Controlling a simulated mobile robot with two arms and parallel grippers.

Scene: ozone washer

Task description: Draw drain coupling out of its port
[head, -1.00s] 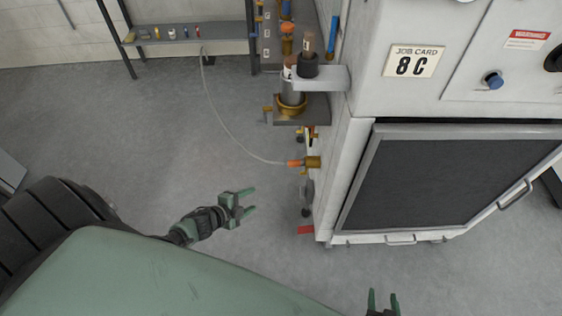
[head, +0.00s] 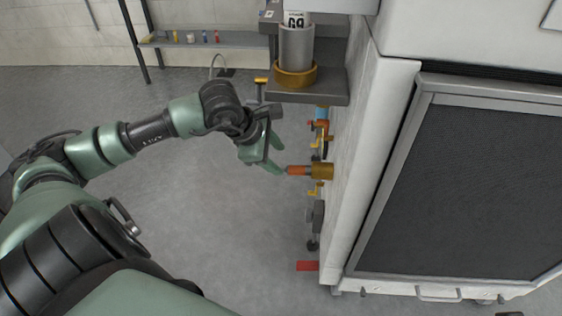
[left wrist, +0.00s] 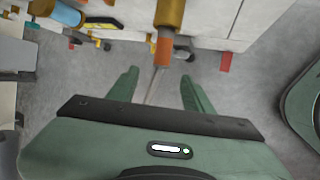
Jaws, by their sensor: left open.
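The drain coupling is an orange piece (head: 297,171) seated in a brass port (head: 322,172) on the left side of the white washer cabinet. In the left wrist view the orange coupling (left wrist: 163,52) sits below the brass port (left wrist: 169,14), with a thin pale hose running from it between my fingers. My left gripper (head: 278,155) is open and empty, its fingertips close to the coupling's outer end. In the left wrist view the open fingers (left wrist: 158,80) lie either side of the hose, just short of the coupling. My right gripper is out of view.
A grey ledge (head: 330,88) with a brass-based cylinder (head: 296,52) juts out above the port. Valves (head: 318,135) and a red tab (head: 307,266) sit on the same cabinet side. A shelf (head: 180,41) stands at the back left. The floor is clear.

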